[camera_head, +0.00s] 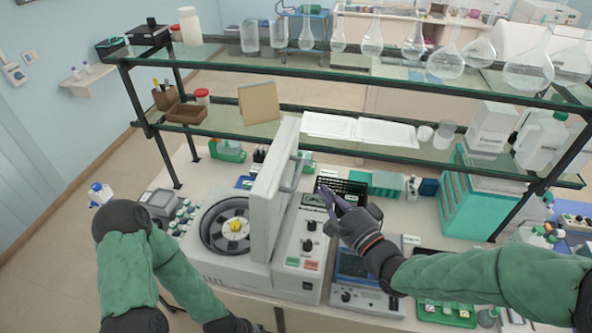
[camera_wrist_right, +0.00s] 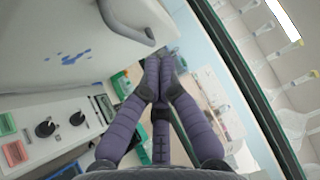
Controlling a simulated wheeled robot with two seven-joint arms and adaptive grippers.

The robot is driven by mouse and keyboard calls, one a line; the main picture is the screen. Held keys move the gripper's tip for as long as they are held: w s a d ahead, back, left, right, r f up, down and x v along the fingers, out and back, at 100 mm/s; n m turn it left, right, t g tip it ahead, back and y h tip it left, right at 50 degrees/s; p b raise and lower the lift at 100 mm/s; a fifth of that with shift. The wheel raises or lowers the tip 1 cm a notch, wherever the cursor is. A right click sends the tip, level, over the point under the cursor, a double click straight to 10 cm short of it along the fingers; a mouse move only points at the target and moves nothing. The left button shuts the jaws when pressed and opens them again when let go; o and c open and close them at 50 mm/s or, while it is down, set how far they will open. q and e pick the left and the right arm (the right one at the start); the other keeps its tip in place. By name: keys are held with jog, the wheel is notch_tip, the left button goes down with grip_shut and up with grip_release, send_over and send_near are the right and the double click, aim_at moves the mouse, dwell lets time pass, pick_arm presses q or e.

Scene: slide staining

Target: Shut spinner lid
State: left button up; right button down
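A curved grey handle on the lid shows in the right wrist view (camera_wrist_right: 134,30). My right gripper (camera_head: 329,196) is right of the lid, above the control panel side, and apart from the lid. In the right wrist view its purple fingertips (camera_wrist_right: 160,64) come together with nothing between them.
The control panel (camera_head: 305,247) has knobs and red and green buttons. A glass shelf rack (camera_head: 225,138) with flasks and trays stands behind. A black rack (camera_head: 340,186) and a device with a screen (camera_head: 352,268) crowd the right side. Small bottles (camera_head: 182,217) stand left.

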jog(key=p, duration=0.1)
send_near(286, 162)
jog(key=w+d, duration=0.2)
jog(key=w, duration=0.1)
jog(key=a, duration=0.1)
jog(key=w+a+p, duration=0.1)
jog(key=a, duration=0.2)
jog(key=shift+w+a+r+p, duration=0.15)
jog(key=shift+w+p, duration=0.25)
jog(key=shift+a, duration=0.2)
pick_arm(q)
jog(key=r, duration=0.3)
jog(key=shift+w+a+r, duration=0.1)
jog(key=shift+w, duration=0.15)
pick_arm(e)
jog(key=shift+d, duration=0.1)
